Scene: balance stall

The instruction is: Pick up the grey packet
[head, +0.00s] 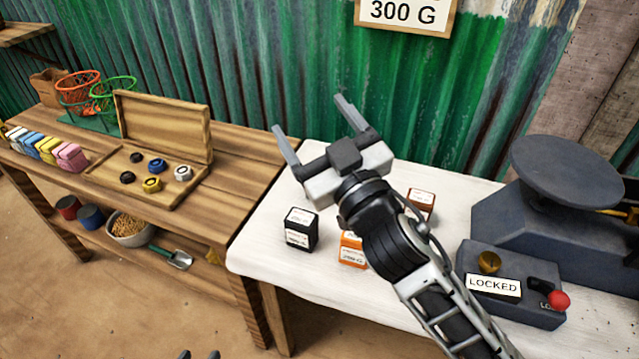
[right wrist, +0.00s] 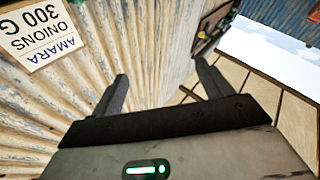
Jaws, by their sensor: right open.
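A dark grey, nearly black packet (head: 299,230) with white labels stands upright on the white-topped table, near its left side. It is the only packet on this table close to grey. My right gripper (head: 311,114) is open and empty, raised above and behind the packet, with its fingers pointing up and away. In the right wrist view its two fingers (right wrist: 160,88) stand wide apart with nothing between them, facing the corrugated wall. The packet is not in that view. Only the two fingertips of my left gripper (head: 199,355) show at the bottom edge, apart and empty.
An orange packet (head: 352,250) and a red-brown packet (head: 421,203) stand nearby, partly behind my right arm. A dark scale (head: 566,180) and a box marked LOCKED (head: 494,286) stand at right. A wooden bench (head: 215,190) with an open weights case adjoins at left.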

